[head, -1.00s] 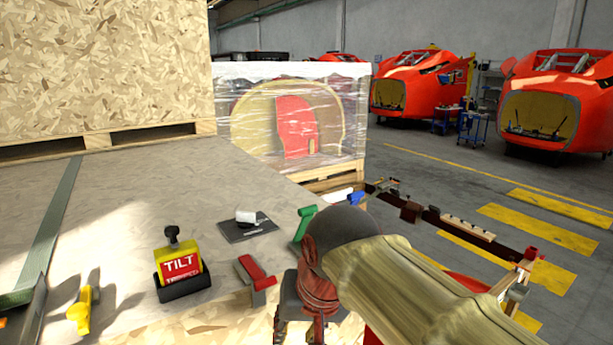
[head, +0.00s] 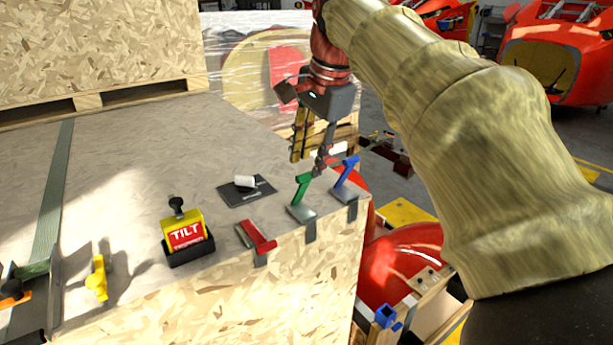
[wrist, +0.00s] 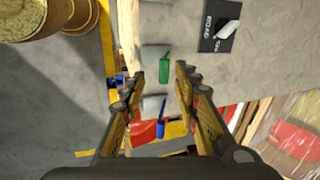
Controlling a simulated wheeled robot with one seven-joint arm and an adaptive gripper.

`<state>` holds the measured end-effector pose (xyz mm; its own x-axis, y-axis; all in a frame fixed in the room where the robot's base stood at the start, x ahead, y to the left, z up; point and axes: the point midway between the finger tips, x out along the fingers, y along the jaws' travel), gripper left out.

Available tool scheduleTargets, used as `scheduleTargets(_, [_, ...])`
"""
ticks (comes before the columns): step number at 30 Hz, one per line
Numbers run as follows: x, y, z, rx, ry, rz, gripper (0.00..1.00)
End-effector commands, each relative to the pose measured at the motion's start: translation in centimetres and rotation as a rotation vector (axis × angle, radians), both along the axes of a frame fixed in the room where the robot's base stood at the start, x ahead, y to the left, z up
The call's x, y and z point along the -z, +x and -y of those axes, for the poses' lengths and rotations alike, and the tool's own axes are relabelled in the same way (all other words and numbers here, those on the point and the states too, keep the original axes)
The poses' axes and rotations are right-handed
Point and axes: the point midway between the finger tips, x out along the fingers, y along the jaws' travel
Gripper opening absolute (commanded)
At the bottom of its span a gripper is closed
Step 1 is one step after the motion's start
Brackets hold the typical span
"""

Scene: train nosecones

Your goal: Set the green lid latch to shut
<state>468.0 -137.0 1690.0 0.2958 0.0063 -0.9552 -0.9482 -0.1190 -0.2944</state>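The green lid latch (head: 302,188) is on the near right edge of the crate lid (head: 120,150). Its green handle stands raised from a metal plate. In the wrist view the green handle (wrist: 164,72) appears between the fingertips, with a gap to either side. My gripper (head: 310,166) is open and empty, pointing down just above and beside the green latch in the head view. Its open fingers also show in the wrist view (wrist: 161,78). I see no clear contact with the latch.
A blue latch (head: 346,171), also raised, stands close right of the green one. A red latch (head: 261,240) lies flat to the left. A yellow TILT indicator (head: 186,234), a yellow latch (head: 99,278) and a black card (head: 247,191) with a white piece are nearby.

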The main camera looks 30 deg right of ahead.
Motion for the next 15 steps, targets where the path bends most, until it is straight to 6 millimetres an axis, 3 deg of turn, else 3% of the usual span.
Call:
scheduleTargets(6, [-0.6,0.8,1.2,0.085,0.031,-0.011,0.31])
scheduleTargets(15, [3.5,2.0,1.1,0.084,0.031,-0.012,0.31])
